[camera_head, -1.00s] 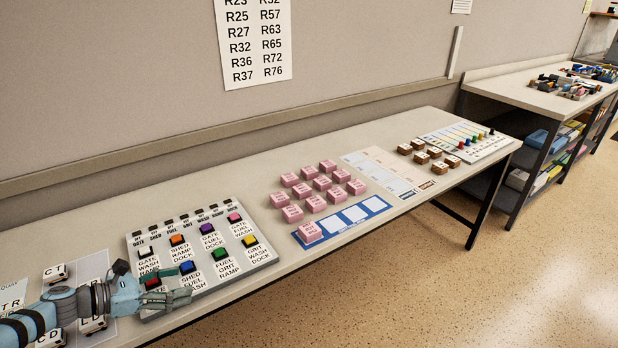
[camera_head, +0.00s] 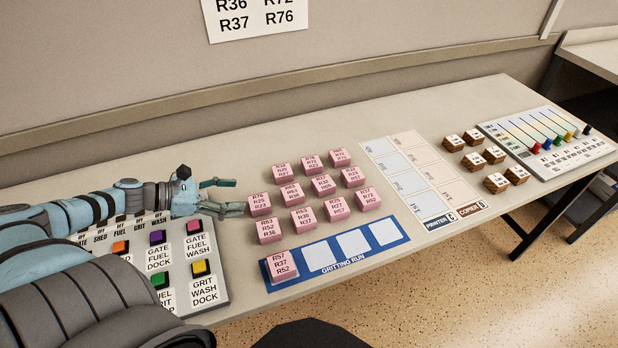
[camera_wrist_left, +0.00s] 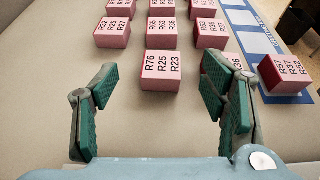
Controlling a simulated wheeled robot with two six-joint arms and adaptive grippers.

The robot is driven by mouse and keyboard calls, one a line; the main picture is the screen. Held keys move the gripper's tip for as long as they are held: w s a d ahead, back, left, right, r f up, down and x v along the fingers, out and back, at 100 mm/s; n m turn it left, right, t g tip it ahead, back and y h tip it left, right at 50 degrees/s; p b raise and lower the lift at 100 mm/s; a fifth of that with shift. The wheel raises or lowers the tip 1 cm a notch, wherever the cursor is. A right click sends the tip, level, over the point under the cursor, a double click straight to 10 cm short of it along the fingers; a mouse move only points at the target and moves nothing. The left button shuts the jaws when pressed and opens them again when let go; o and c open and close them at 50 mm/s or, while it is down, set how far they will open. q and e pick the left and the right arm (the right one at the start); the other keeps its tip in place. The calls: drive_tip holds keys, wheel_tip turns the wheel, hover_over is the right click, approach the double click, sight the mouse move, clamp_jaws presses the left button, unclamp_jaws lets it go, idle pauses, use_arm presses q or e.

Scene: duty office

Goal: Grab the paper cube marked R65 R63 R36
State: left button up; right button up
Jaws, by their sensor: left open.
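The pink paper cube that appears to read R65 R63 R36 (camera_head: 292,195) stands in the cluster of pink cubes on the long table. In the left wrist view this cube (camera_wrist_left: 161,32) is straight ahead, directly behind the cube marked R76 R25 R23 (camera_wrist_left: 162,72). My left gripper (camera_head: 237,196) is open and empty, left of the cluster and facing it. In the wrist view its fingers (camera_wrist_left: 160,80) stand apart on either side of the R76 cube, which is nearer than the R65 cube. The right gripper is not in view.
The R63 R52 R36 cube (camera_head: 269,231) stands close on the right, partly hidden by a finger in the wrist view. A blue GRITTING RUN strip (camera_head: 335,269) holds one cube (camera_head: 281,266). A button board (camera_head: 208,288) lies under my arm. Brown blocks (camera_head: 474,160) stand farther right.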

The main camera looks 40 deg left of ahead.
use_arm(q)
drive_tip(key=b, duration=0.8)
approach(283, 194)
drive_tip(key=shift+w+d+f, duration=0.3)
drive_tip(key=shift+w+f, duration=0.1)
drive_tip(key=shift+f, duration=0.15)
drive_tip(key=shift+w+d+f, duration=0.35)
drive_tip(key=shift+w+f, duration=0.05)
drive_tip(key=shift+f, duration=0.2)
drive_tip(key=b+x, duration=0.1)
drive_tip(key=x, duration=0.1)
drive_tip(key=b+x, duration=0.1)
drive_tip(key=x, duration=0.1)
drive_tip(key=r+b+x, duration=0.1)
drive_tip(key=x, duration=0.1)
drive_tip(key=shift+w+r, duration=0.1)
drive_tip(key=shift+w, duration=0.25)
drive_tip(key=shift+w+d, duration=0.25)
drive_tip(key=shift+w, duration=0.15)
drive_tip(key=shift+s, duration=0.1)
drive_tip(key=c, duration=1.2)
